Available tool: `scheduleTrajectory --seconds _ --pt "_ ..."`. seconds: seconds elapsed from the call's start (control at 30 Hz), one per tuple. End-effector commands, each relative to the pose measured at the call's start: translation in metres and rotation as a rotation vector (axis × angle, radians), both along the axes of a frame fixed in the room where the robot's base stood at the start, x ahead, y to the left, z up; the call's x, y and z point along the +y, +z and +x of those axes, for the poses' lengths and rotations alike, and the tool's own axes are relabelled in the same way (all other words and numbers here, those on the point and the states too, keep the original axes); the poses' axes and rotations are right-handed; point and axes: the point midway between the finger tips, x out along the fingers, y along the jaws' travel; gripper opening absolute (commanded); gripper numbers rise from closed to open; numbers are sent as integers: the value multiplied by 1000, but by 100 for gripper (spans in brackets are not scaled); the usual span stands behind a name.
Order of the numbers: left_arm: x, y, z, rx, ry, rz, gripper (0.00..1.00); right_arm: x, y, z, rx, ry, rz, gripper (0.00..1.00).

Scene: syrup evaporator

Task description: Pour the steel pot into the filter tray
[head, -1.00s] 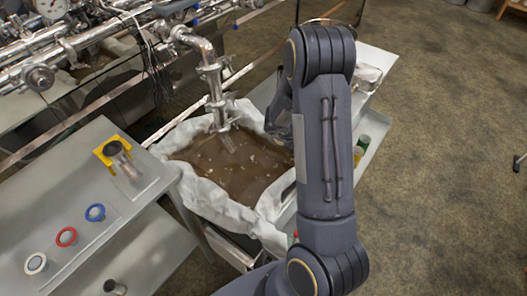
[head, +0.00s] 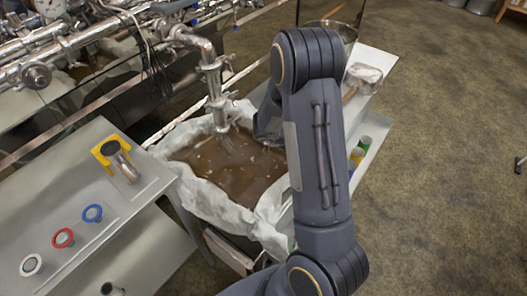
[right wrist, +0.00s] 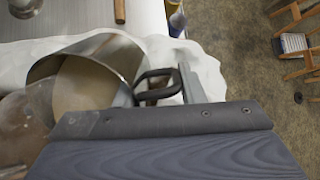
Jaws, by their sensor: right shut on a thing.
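The filter tray (head: 205,195) is lined with white cloth and holds brown liquid with pale flecks. My right arm reaches over its right side in the head view, and the right gripper (head: 267,125) is partly hidden behind the arm there. In the right wrist view, the right gripper (right wrist: 178,90) is shut on the black handle (right wrist: 157,86) of the steel pot (right wrist: 105,58). The pot is tilted, with its open mouth showing and a tan surface inside; I cannot tell how much liquid that is. The head view hides the pot behind my arm. My left gripper is not in view.
A steel pipe with a valve (head: 213,80) hangs over the tray. A grey table (head: 70,190) at the left bears a yellow holder (head: 104,150) and several coloured rings. A round metal vessel (head: 347,33) stands behind.

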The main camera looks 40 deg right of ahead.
Motion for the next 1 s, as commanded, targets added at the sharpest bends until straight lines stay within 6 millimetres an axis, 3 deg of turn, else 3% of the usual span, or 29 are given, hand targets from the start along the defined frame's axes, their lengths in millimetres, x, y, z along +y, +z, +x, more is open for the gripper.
scheduleTrajectory --seconds 1.0 --pt "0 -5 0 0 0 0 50 7 10 2 13 1 -114 0"
